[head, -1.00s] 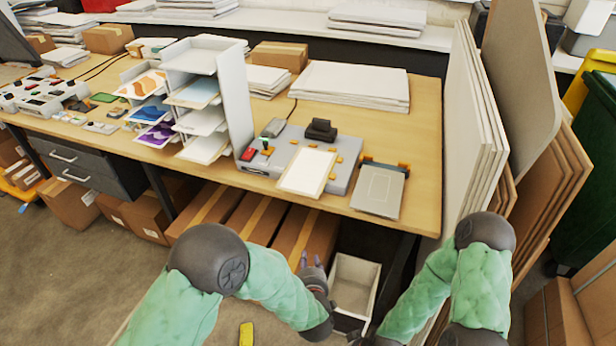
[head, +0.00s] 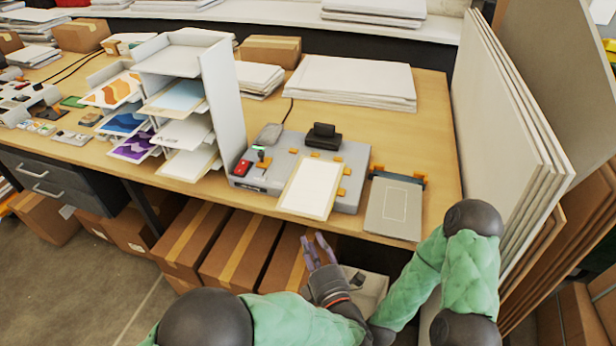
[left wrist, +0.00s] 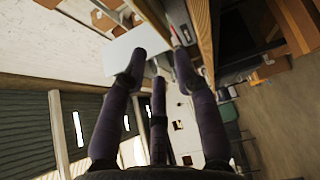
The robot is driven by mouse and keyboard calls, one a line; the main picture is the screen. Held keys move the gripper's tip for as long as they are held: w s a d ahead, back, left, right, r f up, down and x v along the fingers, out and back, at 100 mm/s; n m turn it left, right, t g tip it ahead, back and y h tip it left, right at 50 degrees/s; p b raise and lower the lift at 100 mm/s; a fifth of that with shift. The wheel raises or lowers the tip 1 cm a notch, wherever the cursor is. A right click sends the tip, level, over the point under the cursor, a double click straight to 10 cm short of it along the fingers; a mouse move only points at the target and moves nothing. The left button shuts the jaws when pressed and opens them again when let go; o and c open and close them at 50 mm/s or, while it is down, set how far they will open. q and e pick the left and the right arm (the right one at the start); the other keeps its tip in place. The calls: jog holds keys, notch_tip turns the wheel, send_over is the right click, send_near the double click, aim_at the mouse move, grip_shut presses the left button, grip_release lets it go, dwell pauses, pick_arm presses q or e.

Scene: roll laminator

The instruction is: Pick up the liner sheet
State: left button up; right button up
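White sheets (head: 187,162) also lie in the lower right part of the tray rack (head: 230,105). I cannot tell from the pictures which of these is the liner sheet. My left gripper (head: 318,250) is below and in front of the table edge, near the cream-white sheet and not touching it. Its purple fingers are spread with nothing held between them, as the left wrist view (left wrist: 160,62) also shows. My right gripper is hidden.
A grey plate with an outlined square (head: 395,208) sits right of the laminator. Tall panels (head: 505,130) stand along the table's right end. Brown boxes (head: 240,245) fill the floor under the table. A stack of white sheets (head: 352,84) lies at the back.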

aim_at(299, 215)
pick_arm(q)
jog(key=b+x, duration=0.1)
jog(key=x, duration=0.2)
jog(key=b+x, duration=0.1)
jog(key=x, duration=0.2)
jog(key=b+x, duration=0.1)
jog(key=x, duration=0.2)
jog(key=shift+w+a, duration=0.2)
jog(key=shift+a, duration=0.15)
jog(key=shift+w, duration=0.35)
grip_shut()
